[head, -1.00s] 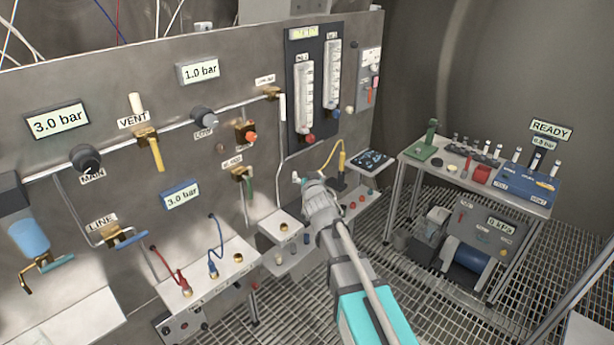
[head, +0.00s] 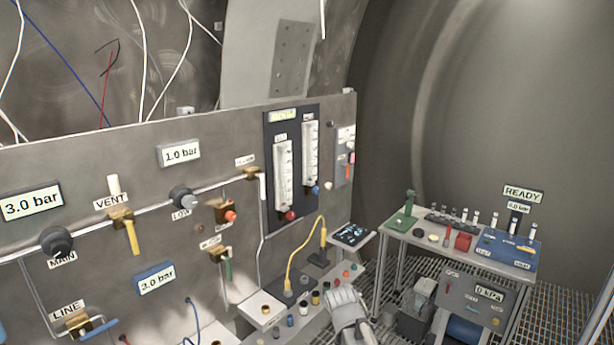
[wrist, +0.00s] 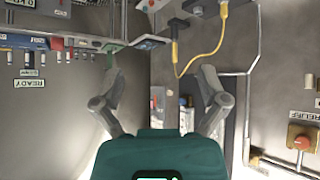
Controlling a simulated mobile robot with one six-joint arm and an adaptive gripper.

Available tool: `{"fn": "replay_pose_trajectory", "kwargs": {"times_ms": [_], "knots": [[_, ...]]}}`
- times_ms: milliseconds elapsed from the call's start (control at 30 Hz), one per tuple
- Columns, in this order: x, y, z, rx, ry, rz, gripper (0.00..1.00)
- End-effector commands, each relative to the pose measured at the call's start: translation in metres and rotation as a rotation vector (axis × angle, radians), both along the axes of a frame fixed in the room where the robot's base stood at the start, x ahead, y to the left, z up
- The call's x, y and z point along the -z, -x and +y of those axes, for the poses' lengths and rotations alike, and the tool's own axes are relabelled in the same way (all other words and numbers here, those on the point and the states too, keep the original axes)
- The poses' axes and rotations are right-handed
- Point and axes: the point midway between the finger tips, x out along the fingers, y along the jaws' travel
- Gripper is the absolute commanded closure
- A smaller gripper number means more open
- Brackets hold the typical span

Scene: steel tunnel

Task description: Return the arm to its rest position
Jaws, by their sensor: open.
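My gripper (wrist: 160,82) shows in the wrist view with its two grey fingers spread wide apart. Nothing is between the fingertips, and the teal gripper body fills the bottom middle. In the head view, the grey end of my arm (head: 347,310) shows at the bottom edge, in front of the small shelf by the panel. Its fingers cannot be made out there, and the rest of the arm is below the frame.
The valve panel (head: 150,240) fills the left. A yellow cable (head: 291,262), also in the wrist view (wrist: 202,58), loops near the small shelf. A bench (head: 408,238) with vials, a red block and a blue unit stands right. Open space lies above the bench.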

Motion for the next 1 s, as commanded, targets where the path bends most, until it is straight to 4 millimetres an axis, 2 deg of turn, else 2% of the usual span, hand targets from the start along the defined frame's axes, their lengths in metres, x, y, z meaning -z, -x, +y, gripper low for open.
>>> {"fn": "replay_pose_trajectory", "kwargs": {"times_ms": [33,200,400,533,700,1000], "knots": [[0.009,0.015,-0.012,0.013,0.005,0.061,0.07],[0.034,0.064,-0.041,0.028,0.011,0.285,0.07],[0.053,0.125,-0.064,0.012,-0.012,0.541,0.07],[0.059,0.158,-0.072,-0.014,-0.035,0.671,0.07],[0.061,0.181,-0.075,-0.038,-0.057,0.766,0.07],[0.061,0.186,-0.076,-0.044,-0.062,0.787,0.07]]}}
